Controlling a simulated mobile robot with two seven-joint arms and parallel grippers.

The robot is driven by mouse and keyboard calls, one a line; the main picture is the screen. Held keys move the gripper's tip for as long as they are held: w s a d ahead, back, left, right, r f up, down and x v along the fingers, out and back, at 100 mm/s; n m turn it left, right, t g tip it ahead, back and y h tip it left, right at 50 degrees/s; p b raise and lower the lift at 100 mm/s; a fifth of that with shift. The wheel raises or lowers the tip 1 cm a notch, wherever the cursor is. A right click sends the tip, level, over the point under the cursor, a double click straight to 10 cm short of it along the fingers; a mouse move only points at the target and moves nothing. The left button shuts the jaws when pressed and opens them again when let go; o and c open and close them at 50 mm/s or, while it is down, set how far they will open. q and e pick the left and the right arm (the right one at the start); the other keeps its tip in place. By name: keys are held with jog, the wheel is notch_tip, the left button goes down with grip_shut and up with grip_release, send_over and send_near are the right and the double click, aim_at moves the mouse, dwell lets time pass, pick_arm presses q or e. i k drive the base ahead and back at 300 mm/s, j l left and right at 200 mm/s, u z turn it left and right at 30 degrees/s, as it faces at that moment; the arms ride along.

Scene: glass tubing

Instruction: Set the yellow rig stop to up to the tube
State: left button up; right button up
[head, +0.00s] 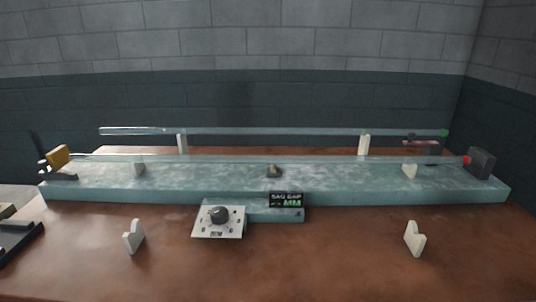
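The yellow rig stop (58,156) stands at the left end of the long pale teal rig bed (340,192), on a dark foot. A clear glass tube (220,158) with a red right end (466,160) runs along the rig above the bed. Its red end is at a dark end block (482,163) on the right. Its left end comes close to the yellow stop; I cannot tell whether they touch. Neither of my grippers is in view.
A second glass tube (270,132) with a green end (444,133) lies behind on white supports (364,145). In front are a knob panel (219,218), a small display (286,199) and two white V-supports (134,236). A dark object (18,237) is at lower left.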

aim_at(58, 157)
jog(key=u, duration=1.45)
jog(key=i+j, duration=0.15)
jog(key=j, duration=0.2)
jog(key=i+j+z, duration=0.15)
jog(key=j, duration=0.2)
jog(key=i+j, duration=0.2)
jog(key=j, duration=0.15)
jog(key=i+j+z, duration=0.1)
jog(key=j, duration=0.25)
jog(key=i+j, duration=0.2)
jog(key=j, duration=0.2)
jog(key=z, duration=0.05)
